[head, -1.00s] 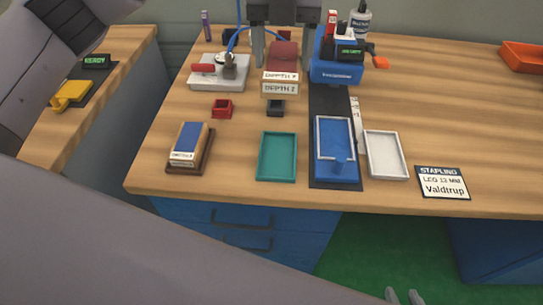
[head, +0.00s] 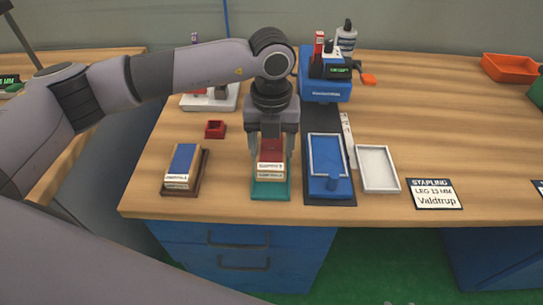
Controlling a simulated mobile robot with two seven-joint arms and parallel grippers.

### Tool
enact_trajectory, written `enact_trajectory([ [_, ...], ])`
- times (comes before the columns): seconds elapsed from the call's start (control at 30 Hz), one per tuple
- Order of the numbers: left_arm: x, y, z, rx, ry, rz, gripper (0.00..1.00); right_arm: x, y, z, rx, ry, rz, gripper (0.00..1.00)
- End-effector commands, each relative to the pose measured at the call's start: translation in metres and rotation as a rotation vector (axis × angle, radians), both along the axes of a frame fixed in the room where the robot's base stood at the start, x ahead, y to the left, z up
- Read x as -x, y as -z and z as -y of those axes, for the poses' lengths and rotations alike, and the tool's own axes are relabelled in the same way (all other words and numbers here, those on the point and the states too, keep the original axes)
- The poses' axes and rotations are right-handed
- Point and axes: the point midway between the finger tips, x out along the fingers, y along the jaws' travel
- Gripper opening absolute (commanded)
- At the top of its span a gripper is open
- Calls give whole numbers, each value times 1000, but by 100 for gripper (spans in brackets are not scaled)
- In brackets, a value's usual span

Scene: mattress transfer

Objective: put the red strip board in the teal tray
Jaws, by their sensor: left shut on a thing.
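The red strip board (head: 271,149) has two cream labelled bands on its front side. My left gripper (head: 271,146) points down with its fingers on either side of the board and is shut on it. The teal tray (head: 271,190) lies directly beneath, and its front part and side rims show around the board. I cannot tell whether the board touches the tray floor or hangs just above it. My right gripper is not in view.
A blue-topped board stack (head: 183,160) sits in a brown tray (head: 198,182) on the left. A blue tray (head: 327,154) on a dark mat and a white tray (head: 377,169) stand to the right. A small red box (head: 215,129) and a blue machine (head: 325,86) are behind.

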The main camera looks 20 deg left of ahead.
Motion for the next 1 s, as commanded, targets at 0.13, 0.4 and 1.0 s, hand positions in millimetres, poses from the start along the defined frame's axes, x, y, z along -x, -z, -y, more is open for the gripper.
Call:
enact_trajectory([
  [0.13,1,12,0,-1,0,-3,30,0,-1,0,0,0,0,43],
  [0.4,0,45,0,-1,0,-1,30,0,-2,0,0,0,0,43],
  [1.0,0,47,0,-1,1,-1,89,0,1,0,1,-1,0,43],
])
